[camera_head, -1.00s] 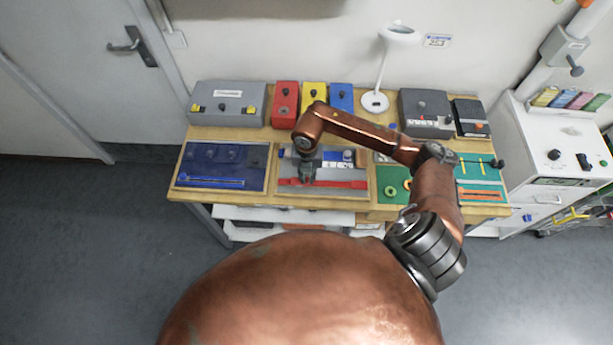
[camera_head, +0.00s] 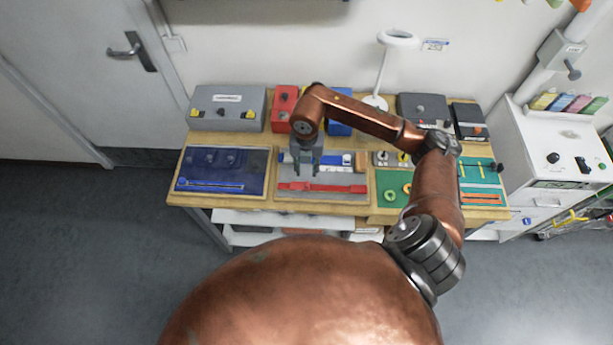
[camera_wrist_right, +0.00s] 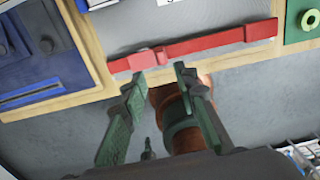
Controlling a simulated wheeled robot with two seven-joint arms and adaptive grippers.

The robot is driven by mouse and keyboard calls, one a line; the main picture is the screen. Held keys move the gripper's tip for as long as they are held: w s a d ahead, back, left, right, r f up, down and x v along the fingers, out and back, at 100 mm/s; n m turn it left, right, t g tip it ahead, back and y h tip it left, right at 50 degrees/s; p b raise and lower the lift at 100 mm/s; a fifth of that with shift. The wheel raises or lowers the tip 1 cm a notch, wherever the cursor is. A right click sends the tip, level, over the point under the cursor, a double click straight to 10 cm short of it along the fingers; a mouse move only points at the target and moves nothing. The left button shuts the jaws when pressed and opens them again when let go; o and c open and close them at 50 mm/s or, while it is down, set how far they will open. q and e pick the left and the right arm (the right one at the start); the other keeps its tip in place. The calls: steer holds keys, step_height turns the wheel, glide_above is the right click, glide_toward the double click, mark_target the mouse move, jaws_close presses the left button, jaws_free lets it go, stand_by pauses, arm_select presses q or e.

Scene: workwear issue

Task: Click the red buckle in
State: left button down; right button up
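The red buckle (camera_head: 300,186) and its red strap lie across the grey panel in the middle of the bench. In the right wrist view the buckle (camera_wrist_right: 143,60) is the paler, wider block near the left end of the strap (camera_wrist_right: 220,40). Its parts look in line and touching, but I cannot tell whether they are latched. My right gripper (camera_head: 305,173) is above the panel, near the buckle's left part. In the wrist view the right gripper (camera_wrist_right: 161,75) has its fingers apart with nothing between them, just short of the buckle. My left gripper is out of view.
A blue panel (camera_head: 250,160) lies left of the grey one, and a green panel (camera_head: 385,208) with rings lies right. A grey box (camera_head: 228,108), a red box (camera_head: 284,105) and a white lamp (camera_head: 383,70) stand along the back. The floor in front is clear.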

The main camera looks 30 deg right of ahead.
step_height(320, 180, up, 4)
steer(key=shift+f, duration=0.15)
stand_by(0.6)
